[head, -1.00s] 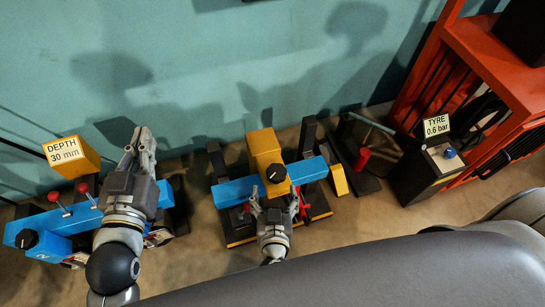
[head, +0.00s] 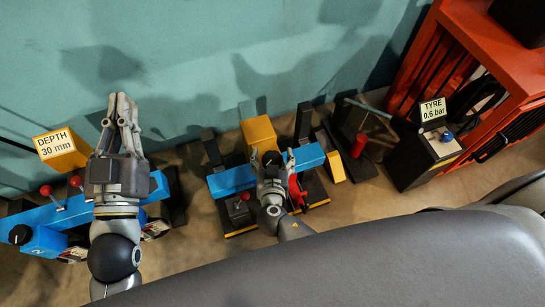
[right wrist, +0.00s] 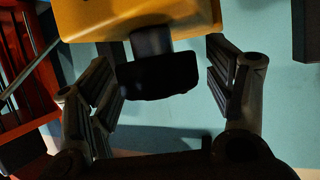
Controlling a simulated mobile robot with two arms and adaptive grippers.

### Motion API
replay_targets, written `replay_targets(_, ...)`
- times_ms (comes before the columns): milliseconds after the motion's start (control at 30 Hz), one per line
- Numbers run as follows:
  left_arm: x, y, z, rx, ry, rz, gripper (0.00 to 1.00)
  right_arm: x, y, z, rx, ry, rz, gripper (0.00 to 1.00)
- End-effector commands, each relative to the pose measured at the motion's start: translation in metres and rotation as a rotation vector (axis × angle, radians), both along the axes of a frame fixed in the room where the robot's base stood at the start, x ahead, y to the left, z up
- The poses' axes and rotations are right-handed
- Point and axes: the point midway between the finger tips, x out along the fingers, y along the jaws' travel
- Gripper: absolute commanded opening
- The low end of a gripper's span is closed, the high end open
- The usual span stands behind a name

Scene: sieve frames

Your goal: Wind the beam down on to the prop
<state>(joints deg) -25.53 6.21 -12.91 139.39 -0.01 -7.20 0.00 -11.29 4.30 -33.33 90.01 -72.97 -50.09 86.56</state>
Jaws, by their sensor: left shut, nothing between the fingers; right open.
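The blue beam (head: 232,182) lies across a dark stand in the middle of the head view, with a yellow block (head: 259,133) on it. A black knob (head: 272,157) sits at the front of that block; it also shows in the right wrist view (right wrist: 158,77). My right gripper (head: 272,160) is open, with one finger on each side of the knob and gaps between. My left gripper (head: 123,102) is shut and empty, raised over the left blue unit. I cannot make out the prop under the beam.
The left blue unit (head: 38,238) carries red-knobbed levers (head: 47,190) and a yellow DEPTH 30 mm sign (head: 62,150). A red cylinder (head: 358,146) stands right of the beam. A TYRE 0.6 bar box (head: 420,165) stands by an orange rack (head: 462,25).

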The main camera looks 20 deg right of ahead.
Motion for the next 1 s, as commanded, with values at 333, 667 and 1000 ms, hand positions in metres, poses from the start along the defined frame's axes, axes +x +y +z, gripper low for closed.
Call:
replay_targets(333,0.0001,0.0,-0.0002,0.0,0.001,0.0,0.0,-0.0002,-0.0002,0.0003,-0.001,0.0,0.0,0.52)
replay_targets(667,0.0002,0.0002,-0.0005,0.0,0.002,0.001,0.0,-0.0003,-0.0002,0.0002,-0.001,-0.001,0.007,0.29)
replay_targets(1000,-0.0015,0.0004,0.0038,-0.006,-0.024,0.0,0.0,-0.0001,-0.0015,0.0008,-0.004,-0.003,0.14,0.29)
